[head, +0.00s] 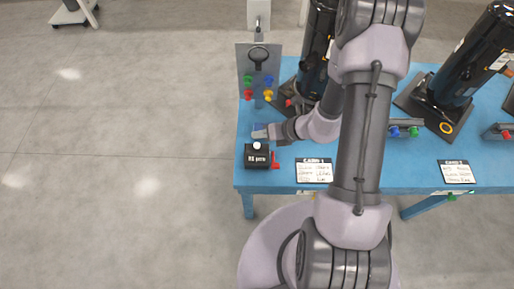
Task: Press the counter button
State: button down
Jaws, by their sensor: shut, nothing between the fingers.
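The counter is a small black box (257,160) with white lettering at the front left corner of the blue table. Its round white button (256,146) is on top, and a small red part shows at its right side. My gripper (260,131) is shut and empty, with its tip pointing left. In the picture it is just above the white button, toward the back of the table. I cannot tell its height over the table or whether it touches the box.
A grey panel (243,72) with coloured knobs stands behind the counter. Black cylinders (465,62) stand on the blue table (400,175). White cards, one card (314,170) near the counter, lie along the front edge.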

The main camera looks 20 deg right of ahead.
aim_at(260, 146)
jog(key=shift+f+b, duration=1.05)
jog(key=shift+f, duration=0.6)
dwell(0.6)
jog(key=shift+f+b, duration=0.4)
jog(key=shift+f, duration=0.05)
jog(key=shift+f+b, duration=0.5)
jog(key=shift+f, duration=0.05)
dwell(0.5)
jog(key=shift+r, duration=0.15)
jog(key=shift+r+p, duration=0.8)
jog(key=shift+r, duration=0.05)
jog(key=shift+r, duration=0.1)
notch_tip(260, 146, up, 5)
jog(key=p, duration=0.4)
dwell(0.5)
